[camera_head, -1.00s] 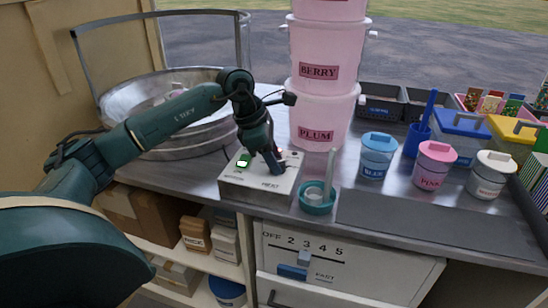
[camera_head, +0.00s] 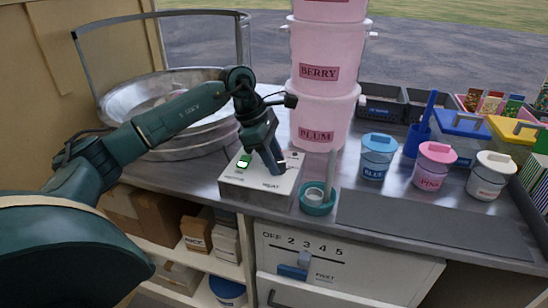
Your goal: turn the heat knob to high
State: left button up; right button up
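A white control box (camera_head: 252,195) stands on the counter, with a HEAT label on its front and a green lit switch (camera_head: 244,161) on its left. My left gripper (camera_head: 278,170) points down onto the top of the box, just above the HEAT label. Its fingers cover the heat knob, so I cannot see the knob, its setting or whether the fingers are shut on it. My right gripper is not in view.
A teal cup (camera_head: 318,204) holding a stick stands just right of the box. Stacked pink tubs (camera_head: 320,112) stand behind it. A large metal bowl (camera_head: 190,143) is behind my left arm. Blue, pink and white jars (camera_head: 378,158) stand to the right. A grey mat (camera_head: 435,226) is bare.

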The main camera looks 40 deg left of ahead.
pick_arm(q)
jog(key=o, duration=0.5)
jog(key=shift+c, duration=0.2)
jog(key=v, duration=1.3)
jog(key=shift+p, duration=0.3)
